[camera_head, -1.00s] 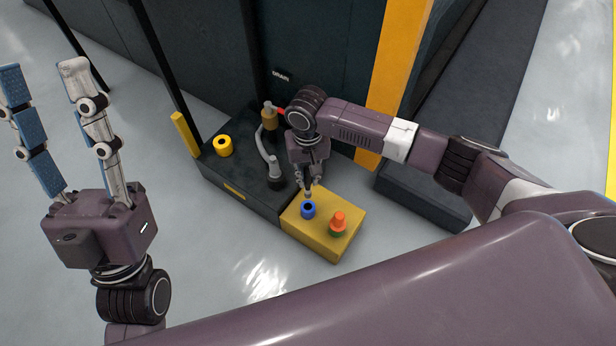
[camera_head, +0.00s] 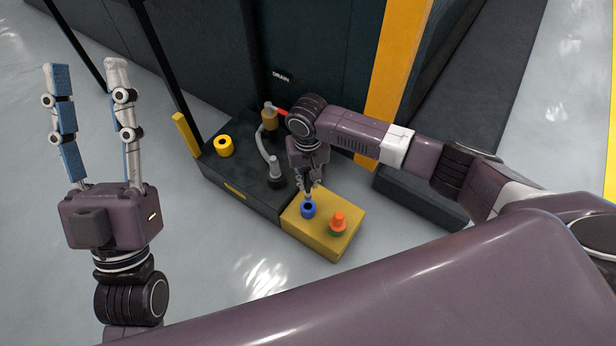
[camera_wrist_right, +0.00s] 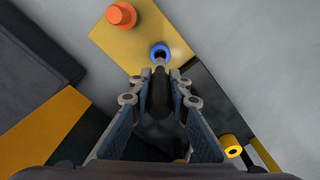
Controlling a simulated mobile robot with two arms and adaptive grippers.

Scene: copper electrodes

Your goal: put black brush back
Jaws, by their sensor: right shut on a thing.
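The black brush (camera_wrist_right: 160,94) is between the fingers of my right gripper (camera_wrist_right: 159,75) in the right wrist view, with its far end pointing at the blue ring holder (camera_wrist_right: 160,51). In the head view my right gripper (camera_head: 310,188) is just above the blue ring holder (camera_head: 308,209) on the yellow block (camera_head: 301,234). The brush's lower end is at or just over the ring; I cannot tell how far it is inside. My left gripper (camera_head: 88,68) is open and empty, raised at the left, away from the block.
An orange and green holder (camera_head: 338,223) stands on the yellow block, right of the blue ring. A dark platform (camera_head: 233,185) behind it carries a yellow ring (camera_head: 223,146) and a grey hose fitting (camera_head: 275,167). A dark cabinet marked DRAIN (camera_head: 300,45) rises behind.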

